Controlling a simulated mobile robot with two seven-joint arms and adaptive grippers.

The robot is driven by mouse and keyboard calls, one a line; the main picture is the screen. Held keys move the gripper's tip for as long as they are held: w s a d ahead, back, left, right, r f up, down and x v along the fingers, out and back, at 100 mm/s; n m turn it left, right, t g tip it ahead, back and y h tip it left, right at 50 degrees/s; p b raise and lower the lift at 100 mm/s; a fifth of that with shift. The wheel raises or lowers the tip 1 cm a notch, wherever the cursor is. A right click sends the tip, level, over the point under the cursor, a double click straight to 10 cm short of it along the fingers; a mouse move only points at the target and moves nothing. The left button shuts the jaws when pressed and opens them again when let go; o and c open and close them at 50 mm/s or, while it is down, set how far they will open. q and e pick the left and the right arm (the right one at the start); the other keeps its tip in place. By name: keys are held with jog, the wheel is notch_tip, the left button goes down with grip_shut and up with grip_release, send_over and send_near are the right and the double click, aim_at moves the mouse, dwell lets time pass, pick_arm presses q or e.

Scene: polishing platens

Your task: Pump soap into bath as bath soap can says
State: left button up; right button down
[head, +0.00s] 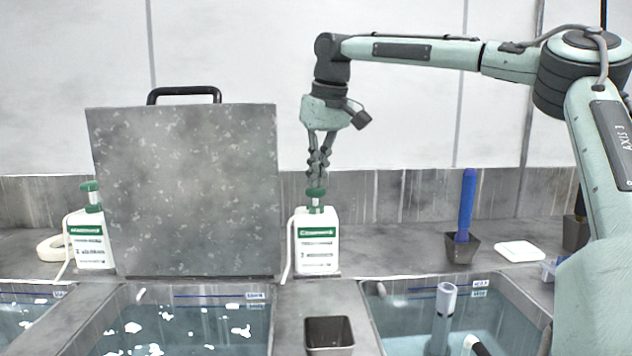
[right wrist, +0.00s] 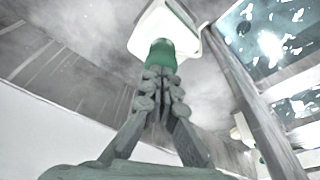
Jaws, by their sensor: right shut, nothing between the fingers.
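A white soap can (head: 317,250) with a green label and green pump head (head: 316,194) stands on the ledge behind the baths. My right gripper (head: 318,176) is shut and empty, pointing down right above this pump head; I cannot tell whether it touches. The right wrist view shows the shut fingertips (right wrist: 160,80) at the green pump head (right wrist: 161,54). The middle bath (head: 185,330) holds water with white foam patches. The can labels are too small to read. My left gripper is not in view.
The grey panel (head: 185,190) with a black handle stands upright behind the middle bath. The right bath (head: 400,325) has a grey tube (head: 443,310) standing in it. A blue-handled tool (head: 467,205) stands in a dark holder.

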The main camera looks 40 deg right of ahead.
jog(key=shift+f, duration=0.3)
jog(key=shift+r, duration=1.7)
